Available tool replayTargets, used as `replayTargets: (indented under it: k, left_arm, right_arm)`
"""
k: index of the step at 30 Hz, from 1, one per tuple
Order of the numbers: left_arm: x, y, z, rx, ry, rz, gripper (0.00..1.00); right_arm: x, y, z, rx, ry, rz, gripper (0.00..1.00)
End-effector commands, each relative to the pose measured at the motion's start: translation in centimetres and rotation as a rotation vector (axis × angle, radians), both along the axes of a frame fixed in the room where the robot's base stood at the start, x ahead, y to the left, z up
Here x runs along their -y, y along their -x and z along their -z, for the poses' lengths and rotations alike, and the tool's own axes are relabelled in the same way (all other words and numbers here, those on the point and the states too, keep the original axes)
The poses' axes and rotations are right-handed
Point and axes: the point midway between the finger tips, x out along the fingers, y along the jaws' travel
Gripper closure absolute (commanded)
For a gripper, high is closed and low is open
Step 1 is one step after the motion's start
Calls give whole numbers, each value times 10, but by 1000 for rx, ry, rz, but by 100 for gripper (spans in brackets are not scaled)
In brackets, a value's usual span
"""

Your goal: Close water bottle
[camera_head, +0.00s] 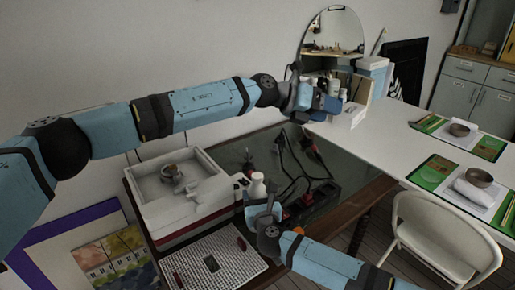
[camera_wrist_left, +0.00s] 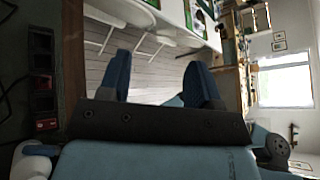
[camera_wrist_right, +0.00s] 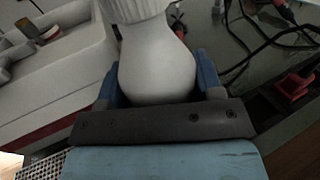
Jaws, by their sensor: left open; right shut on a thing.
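A white bottle (camera_head: 257,186) stands upright at the front of the dark glass-topped table. My right gripper (camera_head: 262,208) is shut on its body. In the right wrist view the rounded white bottle (camera_wrist_right: 155,65) sits between the blue fingers, and a ribbed white part (camera_wrist_right: 140,9) shows at its top, cut off by the frame edge. I cannot tell whether that part is a separate cap. My left gripper (camera_head: 322,103) is raised, away from the bottle, in front of the mirror area. In the left wrist view its blue fingers (camera_wrist_left: 158,80) are apart with nothing between them.
A white box-like tray (camera_head: 205,165) stands left of the bottle. Black cables and a power strip (camera_head: 312,200) lie to its right. A white grid board (camera_head: 215,262) is in front. A white table (camera_head: 385,135) with place settings and a chair (camera_head: 440,235) stand at right.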

Motion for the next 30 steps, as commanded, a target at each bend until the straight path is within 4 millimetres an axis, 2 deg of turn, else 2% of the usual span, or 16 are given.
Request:
replayTargets:
  k: [4, 9, 12, 16, 21, 30]
  left_arm:
    - [-29, 18, 45, -175, -335, 35, 42]
    - [-83, 20, 84, -347, -739, -111, 42]
    - [-115, 17, 95, -408, -925, -246, 42]
    - [-145, 13, 100, -451, -1081, -403, 42]
    - [-161, 11, 101, -468, -1157, -501, 42]
    - [-162, 11, 101, -471, -1161, -507, 42]
  right_arm:
    - [0, 0, 0, 0, 0, 0, 100]
    - [0, 0, 0, 0, 0, 0, 100]
    - [0, 0, 0, 0, 0, 0, 100]
    - [0, 0, 0, 0, 0, 0, 100]
    - [0, 0, 0, 0, 0, 0, 100]
    - [0, 0, 0, 0, 0, 0, 100]
